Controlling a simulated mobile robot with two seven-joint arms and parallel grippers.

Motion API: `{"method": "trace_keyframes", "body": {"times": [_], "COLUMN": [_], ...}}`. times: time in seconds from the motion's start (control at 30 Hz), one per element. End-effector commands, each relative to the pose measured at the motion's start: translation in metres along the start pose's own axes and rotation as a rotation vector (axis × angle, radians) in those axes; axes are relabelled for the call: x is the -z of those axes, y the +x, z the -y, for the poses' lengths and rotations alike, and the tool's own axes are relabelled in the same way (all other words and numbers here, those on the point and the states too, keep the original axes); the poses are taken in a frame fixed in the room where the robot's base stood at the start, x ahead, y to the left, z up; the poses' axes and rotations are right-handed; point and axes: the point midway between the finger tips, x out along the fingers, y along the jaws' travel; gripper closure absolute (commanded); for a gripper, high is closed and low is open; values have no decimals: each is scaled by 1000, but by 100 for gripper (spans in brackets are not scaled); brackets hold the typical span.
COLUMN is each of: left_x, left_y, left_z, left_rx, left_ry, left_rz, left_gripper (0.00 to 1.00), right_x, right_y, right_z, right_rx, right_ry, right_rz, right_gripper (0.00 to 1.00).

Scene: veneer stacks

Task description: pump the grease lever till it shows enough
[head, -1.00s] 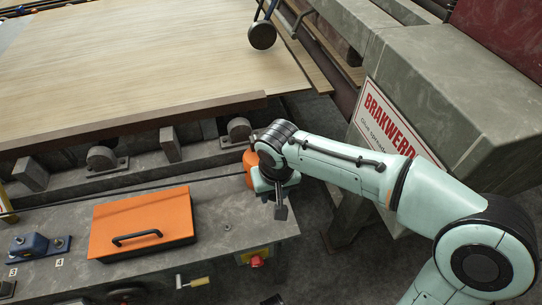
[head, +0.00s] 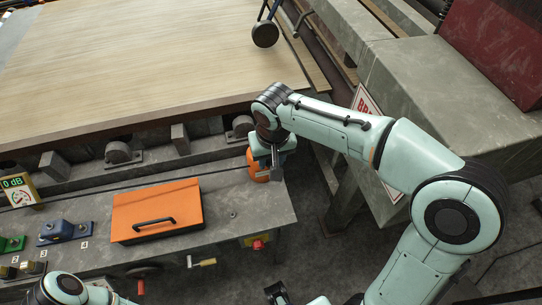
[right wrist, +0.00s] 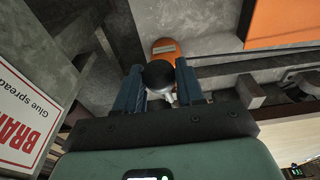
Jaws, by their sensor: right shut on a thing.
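The grease pump's orange body (head: 257,167) stands at the right end of the grey bench, partly hidden behind my right gripper (head: 277,165). In the right wrist view, the orange body (right wrist: 165,47) lies beyond the fingers. My right gripper (right wrist: 160,85) is shut on the lever's black ball knob (right wrist: 159,74). A short pale metal rod (right wrist: 168,97) shows below the knob. No grease reading can be made out on the pump in these views. A mint arm joint of mine shows at the lower left, but I see no left gripper there.
A yellow meter (head: 18,189) reading "0 dB" stands at the bench's left. An orange box lid (head: 158,208) with a black handle lies on the bench. A red button (head: 258,244) is on the bench front. The grey glue spreader (head: 430,80) stands at right.

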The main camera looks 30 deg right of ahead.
Motion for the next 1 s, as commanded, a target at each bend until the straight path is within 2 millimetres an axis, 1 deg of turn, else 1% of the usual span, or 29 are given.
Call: {"method": "trace_keyframes", "body": {"times": [0.03,0.07,0.1,0.13,0.4,0.53,1.0], "left_x": [0,0,0,0,0,0,7], "left_y": [0,0,0,0,0,-4,-39], "left_z": [0,0,0,0,0,-2,-16], "left_rx": [0,0,0,0,0,-1,-6], "left_ry": [0,0,0,0,0,1,6], "left_rz": [0,0,0,0,0,-2,-17], "left_gripper": [36,36,36,36,36,36,36], "right_x": [0,0,0,0,0,0,1], "right_y": [0,0,0,0,0,-6,-53], "right_z": [0,0,0,0,0,0,0], "right_rx": [1,1,1,0,0,0,1], "right_ry": [0,0,0,0,0,0,-1], "right_rz": [-2,-2,-1,-1,1,0,-2], "right_gripper": [89,52,39,36,36,36,36]}}
